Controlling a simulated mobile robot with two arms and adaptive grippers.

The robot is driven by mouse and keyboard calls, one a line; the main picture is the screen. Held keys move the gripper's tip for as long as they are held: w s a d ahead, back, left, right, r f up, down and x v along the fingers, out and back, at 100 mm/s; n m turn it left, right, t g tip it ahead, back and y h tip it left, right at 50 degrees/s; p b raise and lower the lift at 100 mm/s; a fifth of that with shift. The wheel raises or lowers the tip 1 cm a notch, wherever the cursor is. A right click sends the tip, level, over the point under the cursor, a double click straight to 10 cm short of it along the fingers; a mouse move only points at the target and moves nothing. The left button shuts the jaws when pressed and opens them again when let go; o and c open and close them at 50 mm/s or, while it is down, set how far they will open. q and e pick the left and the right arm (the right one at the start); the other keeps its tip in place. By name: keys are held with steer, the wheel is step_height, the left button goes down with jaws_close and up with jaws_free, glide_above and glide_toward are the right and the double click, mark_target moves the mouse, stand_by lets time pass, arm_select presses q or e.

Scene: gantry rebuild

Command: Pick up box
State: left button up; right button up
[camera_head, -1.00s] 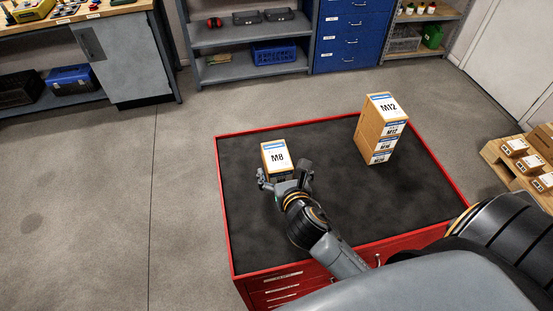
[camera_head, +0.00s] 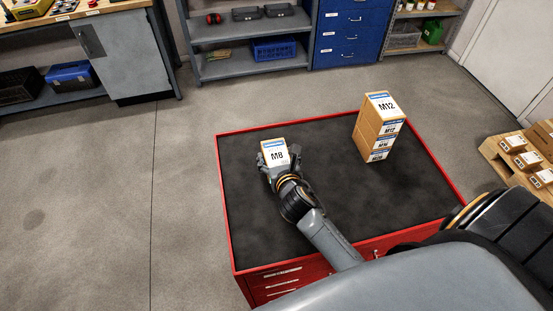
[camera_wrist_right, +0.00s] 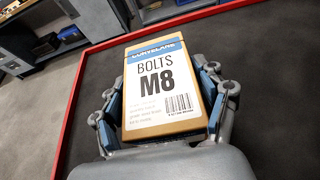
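The M8 bolts box (camera_head: 274,146), tan with a white and blue label, is near the left side of the black cabinet top (camera_head: 320,200). It fills the middle of the right wrist view (camera_wrist_right: 163,85). My right gripper (camera_head: 274,161) has its fingers on both sides of this box. In the right wrist view its blue pads (camera_wrist_right: 163,103) lie against the box's left and right sides, with no clear gap. The box's underside is hidden, so I cannot tell whether it touches the top. My left gripper is not in view.
A stack of boxes, M12 uppermost (camera_head: 382,105), stands at the back right of the cabinet top. A red rim (camera_head: 225,205) edges the top. A pallet with boxes (camera_head: 520,160) is at the right.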

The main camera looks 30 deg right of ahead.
steer(key=c, duration=0.7)
steer(key=shift+w, duration=0.1)
steer(key=c, duration=0.4)
steer(key=shift+r, duration=0.1)
